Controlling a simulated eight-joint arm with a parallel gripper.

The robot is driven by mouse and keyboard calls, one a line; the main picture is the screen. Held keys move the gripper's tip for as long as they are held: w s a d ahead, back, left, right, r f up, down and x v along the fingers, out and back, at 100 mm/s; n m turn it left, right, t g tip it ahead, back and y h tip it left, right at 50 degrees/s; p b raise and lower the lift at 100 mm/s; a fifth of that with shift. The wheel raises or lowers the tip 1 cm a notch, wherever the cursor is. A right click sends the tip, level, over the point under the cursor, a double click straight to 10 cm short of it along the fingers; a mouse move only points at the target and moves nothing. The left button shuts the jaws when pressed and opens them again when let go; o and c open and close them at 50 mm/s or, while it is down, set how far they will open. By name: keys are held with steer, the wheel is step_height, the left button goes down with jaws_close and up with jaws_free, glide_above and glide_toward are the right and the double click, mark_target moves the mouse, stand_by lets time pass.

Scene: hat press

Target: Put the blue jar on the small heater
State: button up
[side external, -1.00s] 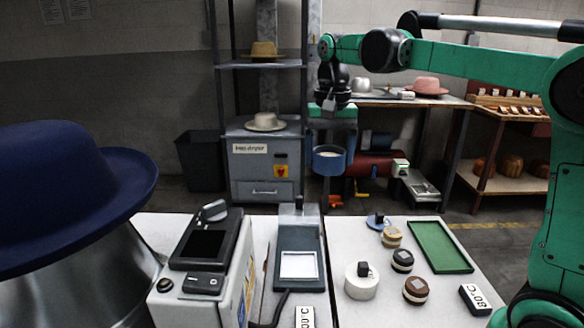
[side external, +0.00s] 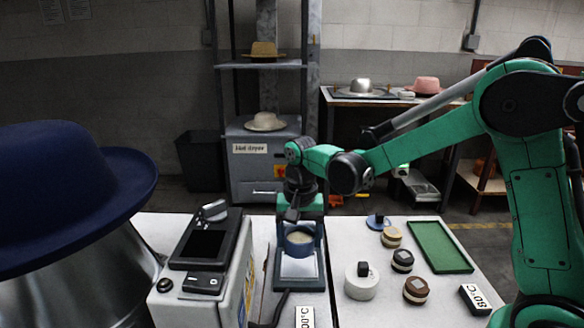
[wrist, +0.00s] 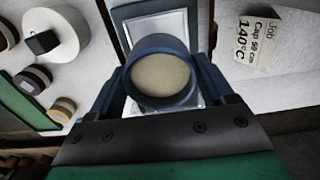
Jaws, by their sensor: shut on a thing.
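The blue jar (side external: 300,247) is open-topped and upright, with pale contents inside. My gripper (side external: 300,228) is shut on it, with a finger on each side of the jar in the wrist view (wrist: 160,92). The small heater (side external: 286,283) is a slate-blue unit with a pale square plate at its near end. The jar is over this plate and hides part of it. In the wrist view the plate (wrist: 158,24) shows behind and around the jar. I cannot tell whether the jar touches the plate.
A larger machine with a dark panel (side external: 203,245) stands left of the heater. To the right are a white pot (side external: 361,287), several small lidded jars, a blue lid (side external: 378,221) and a green tray (side external: 440,247). A big navy hat (side external: 70,195) fills the left.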

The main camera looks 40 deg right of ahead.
mark_target(299, 266)
steer(key=shift+f, duration=2.05)
steer(key=o, duration=1.4)
steer(key=shift+f, duration=0.1)
steer(key=shift+o, duration=0.2)
